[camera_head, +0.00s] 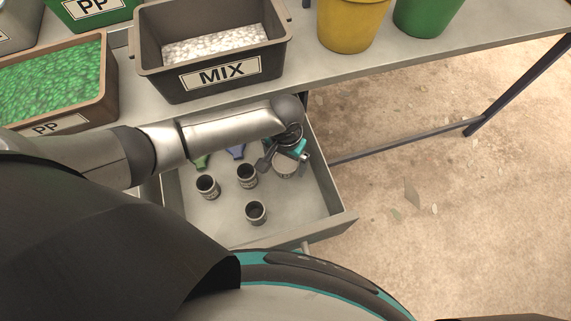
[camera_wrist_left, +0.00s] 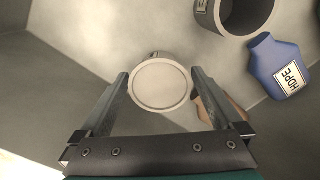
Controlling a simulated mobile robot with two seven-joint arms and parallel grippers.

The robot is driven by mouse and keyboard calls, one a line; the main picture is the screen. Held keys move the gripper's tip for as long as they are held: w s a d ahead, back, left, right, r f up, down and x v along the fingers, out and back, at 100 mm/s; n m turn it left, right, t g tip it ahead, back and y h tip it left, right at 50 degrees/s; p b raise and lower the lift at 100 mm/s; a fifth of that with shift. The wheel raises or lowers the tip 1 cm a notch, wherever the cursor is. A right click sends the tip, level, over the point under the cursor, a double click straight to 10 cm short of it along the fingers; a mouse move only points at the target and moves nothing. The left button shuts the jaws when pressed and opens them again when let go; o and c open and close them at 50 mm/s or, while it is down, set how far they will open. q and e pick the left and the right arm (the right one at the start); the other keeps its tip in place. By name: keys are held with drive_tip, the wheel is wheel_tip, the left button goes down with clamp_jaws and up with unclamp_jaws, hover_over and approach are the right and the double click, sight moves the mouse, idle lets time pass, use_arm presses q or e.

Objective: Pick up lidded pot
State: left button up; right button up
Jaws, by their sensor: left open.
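The lidded pot (camera_head: 284,170) is small, round and pale with a flat light lid. It stands upright in the open drawer, at the right of the small pots. In the left wrist view the lidded pot (camera_wrist_left: 159,84) shows from above between the two fingers. My left gripper (camera_head: 283,158) is open and just over the pot, partly covering it in the head view. In the left wrist view the left gripper (camera_wrist_left: 160,76) has a finger on each side of the lid. I cannot tell if the fingers touch the pot. My right gripper is not in view.
The metal drawer (camera_head: 318,222) has raised walls. Three open pots (camera_head: 207,187) (camera_head: 247,176) (camera_head: 256,212) stand left of the lidded one. A blue HDPE tag (camera_wrist_left: 279,66) lies nearby. A MIX bin (camera_head: 160,84) stands on the table above the drawer.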

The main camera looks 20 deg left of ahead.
use_arm(q)
drive_tip(key=c, duration=1.2)
